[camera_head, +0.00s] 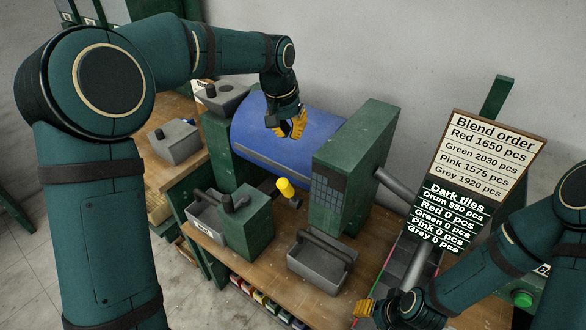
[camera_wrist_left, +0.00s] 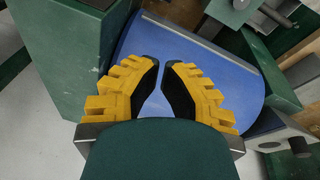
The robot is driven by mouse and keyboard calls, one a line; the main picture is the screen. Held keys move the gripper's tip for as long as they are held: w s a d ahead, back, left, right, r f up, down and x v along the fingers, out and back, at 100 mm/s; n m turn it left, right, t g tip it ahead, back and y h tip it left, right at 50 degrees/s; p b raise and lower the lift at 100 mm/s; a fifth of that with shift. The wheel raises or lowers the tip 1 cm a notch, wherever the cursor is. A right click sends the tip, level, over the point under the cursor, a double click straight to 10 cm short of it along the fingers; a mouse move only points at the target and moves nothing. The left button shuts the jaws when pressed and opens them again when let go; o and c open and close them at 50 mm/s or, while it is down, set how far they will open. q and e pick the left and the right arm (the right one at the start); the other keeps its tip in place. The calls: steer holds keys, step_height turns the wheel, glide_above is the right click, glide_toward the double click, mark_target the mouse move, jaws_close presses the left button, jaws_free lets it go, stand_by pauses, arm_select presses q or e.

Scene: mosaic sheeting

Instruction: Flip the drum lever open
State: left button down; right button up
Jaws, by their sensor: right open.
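The blue drum (camera_head: 300,140) lies between green stands on the bench; it fills the middle of the left wrist view (camera_wrist_left: 215,70). A short lever with a yellow knob (camera_head: 286,187) sticks out low in front of the drum; I take it to be the drum lever. I cannot make it out in the left wrist view. My left gripper (camera_head: 286,128) is over the drum's upper side, its yellow fingers apart and empty (camera_wrist_left: 163,64). It is above and behind the knob. My right gripper (camera_head: 363,308) is low at the front right, open, away from the drum.
A grey handled bin (camera_head: 322,268) stands in front of the drum. A green box (camera_head: 247,222) with a dark knob stands left of it. A tall green housing (camera_head: 350,165) borders the drum's right. The order sign (camera_head: 490,150) rises at right.

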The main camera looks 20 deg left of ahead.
mark_target(290, 194)
arm_select(q)
steer(key=f, duration=0.3)
steer(key=w+d+f, duration=0.1)
steer(key=f, duration=0.6)
steer(key=shift+w+d+f+b, duration=0.2)
steer(key=shift+w+b, duration=0.2)
steer(key=s, duration=0.1)
steer(key=s+f, duration=0.1)
steer(key=s, duration=0.1)
steer(key=shift+s+a+f, duration=0.1)
steer(key=shift+s+a, duration=0.05)
steer(key=shift+s, duration=0.15)
